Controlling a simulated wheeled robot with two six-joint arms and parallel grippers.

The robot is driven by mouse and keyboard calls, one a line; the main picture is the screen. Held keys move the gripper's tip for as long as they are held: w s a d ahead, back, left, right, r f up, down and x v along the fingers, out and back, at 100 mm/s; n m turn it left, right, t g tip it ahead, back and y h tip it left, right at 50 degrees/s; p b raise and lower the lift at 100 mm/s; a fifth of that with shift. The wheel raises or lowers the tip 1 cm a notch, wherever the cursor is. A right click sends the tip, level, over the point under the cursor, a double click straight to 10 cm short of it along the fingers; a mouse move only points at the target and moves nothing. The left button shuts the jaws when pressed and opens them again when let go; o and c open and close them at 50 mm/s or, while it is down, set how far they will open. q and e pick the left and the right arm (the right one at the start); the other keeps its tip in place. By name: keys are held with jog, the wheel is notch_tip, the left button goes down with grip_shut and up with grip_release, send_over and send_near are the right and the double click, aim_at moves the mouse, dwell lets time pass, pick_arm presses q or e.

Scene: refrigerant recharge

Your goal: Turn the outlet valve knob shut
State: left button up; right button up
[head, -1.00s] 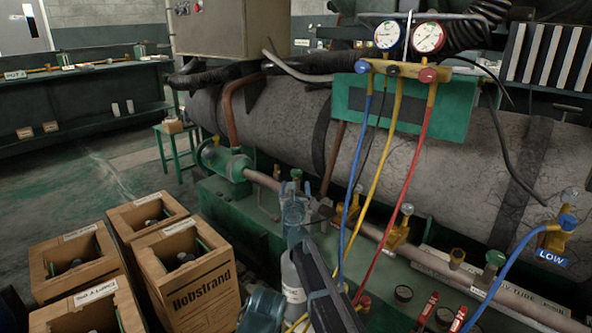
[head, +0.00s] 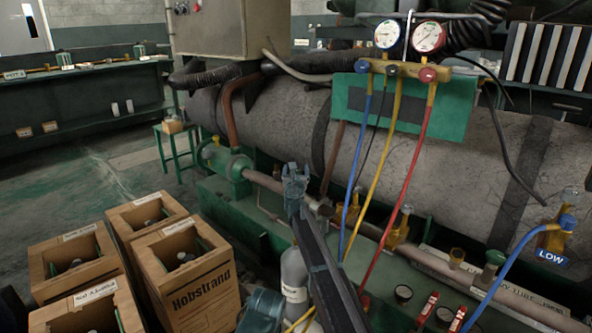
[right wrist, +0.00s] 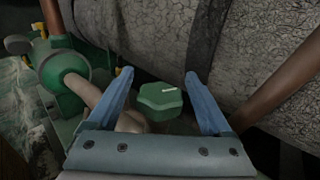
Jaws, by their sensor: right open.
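A green, lobed valve knob (right wrist: 160,101) with a short white mark on its top shows in the right wrist view. It sits between and slightly beyond the two blue fingers of my right gripper (right wrist: 158,80), which are apart with a gap on each side. In the head view my right gripper (head: 295,170) is over the pipe at the front of the big cylinder, and the knob is hidden behind it.
A large grey cylinder (head: 270,118) lies behind the pipe (head: 262,181). A green flange (right wrist: 62,78) is left of the knob. Blue, yellow and red hoses (head: 424,150) hang from a gauge manifold on the right. Cardboard boxes (head: 190,275) stand at lower left.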

jog(key=shift+w, duration=0.4)
grip_shut()
jog(key=shift+h, duration=0.3)
jog(key=shift+s+d+m+g+h, duration=0.1)
jog(key=shift+d+m+g+h, duration=0.2)
jog(key=shift+m+g+h, duration=0.8)
jog(key=shift+s+d+m+g+h, duration=0.1)
jog(key=shift+d+m+g+h, duration=0.2)
jog(key=shift+m+h, duration=1.45)
jog(key=shift+s+d+m+g+h, duration=0.2)
jog(key=shift+m+g+h, duration=0.55)
jog(key=shift+h, duration=1.3)
jog(key=shift+d, duration=0.1)
